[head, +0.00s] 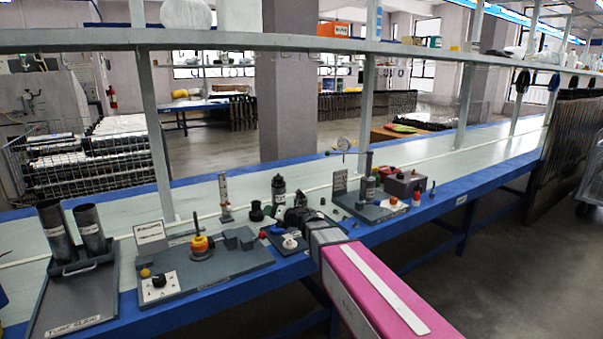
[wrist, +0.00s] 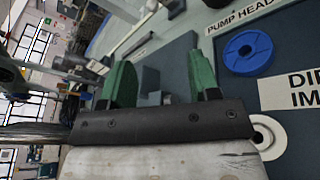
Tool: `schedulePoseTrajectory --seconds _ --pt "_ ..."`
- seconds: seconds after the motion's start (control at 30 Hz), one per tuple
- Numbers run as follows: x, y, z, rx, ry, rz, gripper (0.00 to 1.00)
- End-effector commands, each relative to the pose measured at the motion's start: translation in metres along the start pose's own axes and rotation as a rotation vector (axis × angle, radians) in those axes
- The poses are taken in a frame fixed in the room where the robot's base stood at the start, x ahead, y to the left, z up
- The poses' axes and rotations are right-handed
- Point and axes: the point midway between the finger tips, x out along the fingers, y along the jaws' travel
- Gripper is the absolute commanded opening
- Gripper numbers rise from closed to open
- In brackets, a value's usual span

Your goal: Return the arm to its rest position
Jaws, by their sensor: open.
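My arm reaches in from the lower right of the head view, with its pink link over the front edge of the bench (head: 200,300). My gripper (head: 290,222) is at the far end of that arm, over the bench near a small dark board, and partly hidden by the wrist. In the wrist view my gripper (wrist: 160,82) shows two green fingers spread wide apart with nothing between them. A blue ring (wrist: 248,53) lies on a dark board beside the right finger, next to a "PUMP HEAD" label. A white round part (wrist: 268,135) is partly hidden by the gripper body.
Two dark tubes (head: 73,232) stand in a holder at the left. A grey fixture with a yellow and red part (head: 201,246) is left of my gripper. A shelf rail (head: 240,40) runs above. The bench further right is clear.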

Motion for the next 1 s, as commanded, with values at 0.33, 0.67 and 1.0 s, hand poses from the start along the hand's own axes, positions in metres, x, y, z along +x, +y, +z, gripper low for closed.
schedulePoseTrajectory --seconds 0.33,0.67,1.0 --pt "-0.081 -0.095 0.04 0.646 -0.469 -0.292 0.56" --pt "-0.214 -0.202 -0.02 1.521 -1.004 -0.7 0.56" --pt "-0.315 -0.203 -0.154 2.308 -1.389 -1.235 0.56"
